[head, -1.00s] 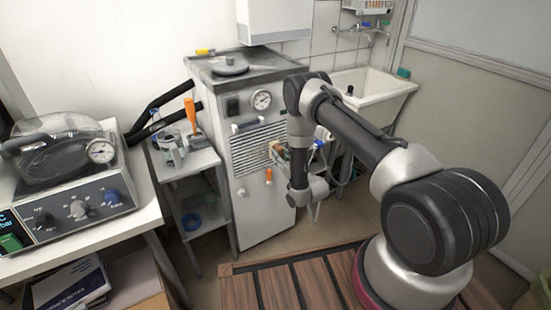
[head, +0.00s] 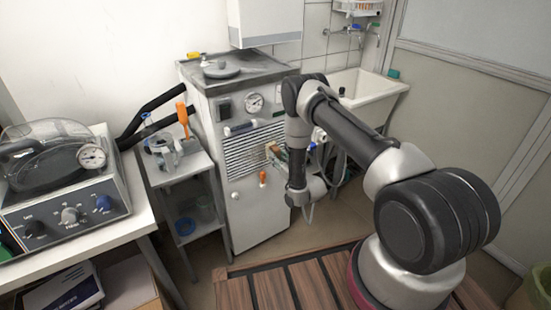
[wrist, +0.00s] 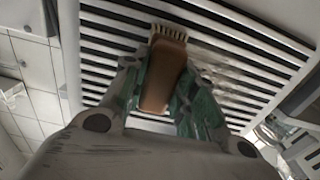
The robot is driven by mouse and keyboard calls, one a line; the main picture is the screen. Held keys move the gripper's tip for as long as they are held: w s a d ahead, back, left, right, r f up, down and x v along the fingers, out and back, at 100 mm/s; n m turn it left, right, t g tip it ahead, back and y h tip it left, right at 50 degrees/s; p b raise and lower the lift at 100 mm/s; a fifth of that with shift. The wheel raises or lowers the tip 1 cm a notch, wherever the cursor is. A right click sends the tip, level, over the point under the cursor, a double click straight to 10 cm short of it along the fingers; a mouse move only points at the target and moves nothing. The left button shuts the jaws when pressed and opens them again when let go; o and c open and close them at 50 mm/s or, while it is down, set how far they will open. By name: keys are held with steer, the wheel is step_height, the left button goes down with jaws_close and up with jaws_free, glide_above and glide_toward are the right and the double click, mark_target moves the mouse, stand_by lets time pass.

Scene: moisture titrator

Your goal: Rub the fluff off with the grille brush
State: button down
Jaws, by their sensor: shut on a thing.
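My gripper (wrist: 160,90) is shut on the grille brush (wrist: 160,82), a brown-handled brush with pale bristles. In the wrist view the bristles point at the slatted grille (wrist: 105,45) and appear at or very close to it; I cannot tell if they touch. Greyish fluff (wrist: 225,70) covers slats just right of the brush. In the head view the grille (head: 248,150) is on the front of the grey cabinet (head: 258,215), and my gripper (head: 274,154) is at its right side, partly hidden by my arm.
A gauge (head: 253,102) and dark switch sit above the grille. An orange-handled tool (head: 182,118) and clear jug (head: 163,154) stand on the small side stand (head: 190,170). A white sink (head: 368,92) is behind my arm. A vacuum chamber (head: 50,165) stands on the left bench.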

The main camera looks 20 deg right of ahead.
steer(key=shift+w+d, duration=0.3)
steer(key=shift+d, duration=0.55)
steer(key=shift+w+d, duration=0.25)
steer(key=shift+d, duration=0.55)
steer(key=shift+d, duration=0.1)
steer(key=shift+w+d, duration=0.2)
steer(key=shift+d, duration=0.35)
steer(key=shift+w+d, duration=0.2)
steer(key=shift+d, duration=0.3)
steer(key=shift+s+a, duration=0.25)
steer(key=shift+a, duration=0.45)
steer(key=shift+s+a, duration=0.2)
steer(key=shift+a, duration=0.45)
steer(key=shift+s+a, duration=0.25)
steer(key=shift+a, duration=0.45)
steer(key=shift+a, duration=0.1)
steer(key=shift+a, duration=0.1)
steer(key=shift+s+a, duration=0.1)
